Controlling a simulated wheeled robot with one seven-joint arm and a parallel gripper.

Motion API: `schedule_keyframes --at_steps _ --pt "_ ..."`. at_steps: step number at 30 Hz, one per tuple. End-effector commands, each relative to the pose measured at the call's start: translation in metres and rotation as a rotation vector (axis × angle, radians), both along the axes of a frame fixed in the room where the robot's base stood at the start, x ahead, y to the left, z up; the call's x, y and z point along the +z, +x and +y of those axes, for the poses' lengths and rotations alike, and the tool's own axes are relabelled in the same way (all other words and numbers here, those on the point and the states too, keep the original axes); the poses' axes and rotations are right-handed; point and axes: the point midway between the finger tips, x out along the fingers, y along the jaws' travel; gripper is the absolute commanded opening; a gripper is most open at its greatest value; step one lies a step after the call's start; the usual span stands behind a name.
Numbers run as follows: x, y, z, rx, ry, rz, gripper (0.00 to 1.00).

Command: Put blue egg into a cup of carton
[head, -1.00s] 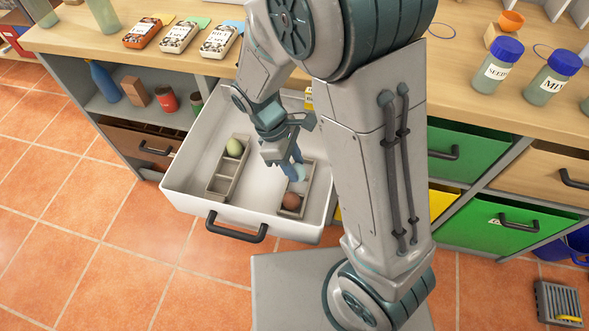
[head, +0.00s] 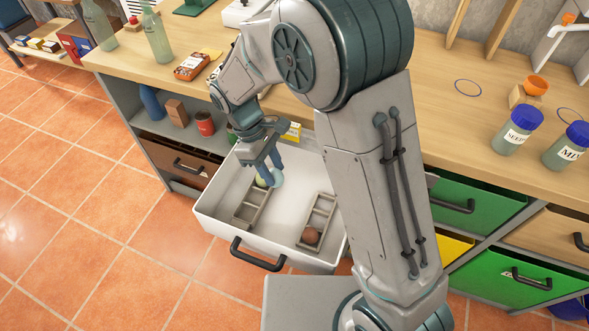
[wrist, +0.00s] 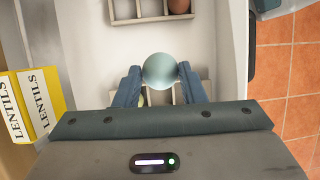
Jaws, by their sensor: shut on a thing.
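My gripper (head: 272,170) is shut on the pale blue egg (head: 277,178), above the open white drawer (head: 285,262). The wrist view shows the egg (wrist: 159,70) between both fingers. The left carton (head: 246,214) lies below and beside the egg; a green egg (head: 261,183) sits at its far end, partly hidden by my gripper, and its nearer cups look empty. The right carton (head: 322,208) holds a brown egg (head: 311,236) at its near end; its other cups look empty. In the wrist view, my gripper and the blue egg hide much of the left carton.
A yellow lentils box (wrist: 38,95) stands near the drawer's back. The wooden counter (head: 440,130) runs behind, with blue-lidded jars (head: 517,130) at right. Bare drawer floor lies between the cartons.

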Motion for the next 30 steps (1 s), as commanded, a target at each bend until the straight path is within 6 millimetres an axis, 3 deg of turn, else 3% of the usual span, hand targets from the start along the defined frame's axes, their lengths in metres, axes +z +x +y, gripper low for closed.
schedule_keyframes --at_steps 6,12,19,30 --pt "-0.021 0.013 0.037 0.001 0.0 0.0 0.29" --pt "-0.037 0.021 0.06 0.001 -0.001 0.001 0.29" --pt "-0.043 0.025 0.069 0.0 0.0 0.0 0.29" --pt "-0.043 0.025 0.069 0.0 0.0 0.0 0.29"
